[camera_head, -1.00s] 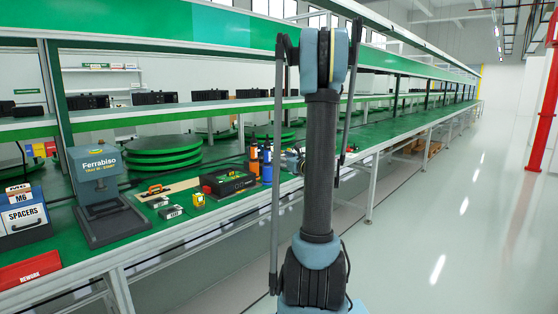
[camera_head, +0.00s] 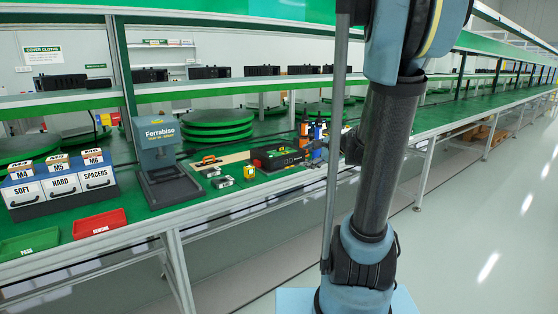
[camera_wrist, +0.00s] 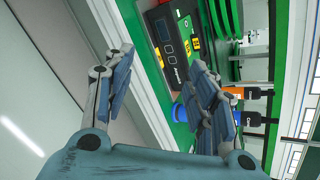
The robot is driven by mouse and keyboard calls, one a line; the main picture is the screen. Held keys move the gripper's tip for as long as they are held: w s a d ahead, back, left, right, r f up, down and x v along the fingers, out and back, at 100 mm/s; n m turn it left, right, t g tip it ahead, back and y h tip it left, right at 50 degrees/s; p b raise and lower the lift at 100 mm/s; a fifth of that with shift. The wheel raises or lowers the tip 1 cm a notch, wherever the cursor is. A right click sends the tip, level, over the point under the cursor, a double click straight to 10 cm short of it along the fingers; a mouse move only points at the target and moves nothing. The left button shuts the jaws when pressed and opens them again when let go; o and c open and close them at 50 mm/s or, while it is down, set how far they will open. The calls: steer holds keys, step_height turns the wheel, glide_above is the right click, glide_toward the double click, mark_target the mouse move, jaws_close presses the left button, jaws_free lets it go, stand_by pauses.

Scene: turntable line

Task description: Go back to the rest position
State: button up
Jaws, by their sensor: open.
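My gripper (camera_wrist: 160,72) is open in the wrist view, its two blue-grey fingers spread with nothing held between them. Beyond the fingers lies the bench edge with a black box with a small screen (camera_wrist: 170,38). A blue-capped bottle (camera_wrist: 181,112) shows beside the right finger, partly hidden by it. In the head view my arm stands at the right of centre, and its gripper end is mostly hidden behind the arm near the bench edge.
On the green bench stand the Ferrabiso press (camera_head: 160,160), labelled drawers (camera_head: 60,184), a red rework tray (camera_head: 100,224), a green pass tray (camera_head: 30,243), the black toolbox (camera_head: 278,157) and several bottles (camera_head: 318,130). Stacked green turntables (camera_head: 218,126) lie behind. The floor (camera_head: 480,215) at the right is clear.

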steer(key=s+d+f+n+g+h, duration=0.2)
steer(key=s+f+n, duration=0.2)
steer(key=s, duration=0.6)
steer(key=s+d+f+n+g+h, duration=0.2)
steer(key=s+f+n+h, duration=0.1)
steer(key=s+n, duration=0.4)
steer(key=s+d+f+n+g+h, duration=0.2)
steer(key=s+f+n, duration=0.3)
steer(key=s, duration=0.7)
steer(key=shift+s+d+f+n+g+h, duration=0.3)
steer(key=shift+d+n+g, duration=0.1)
steer(key=shift+n+g, duration=0.2)
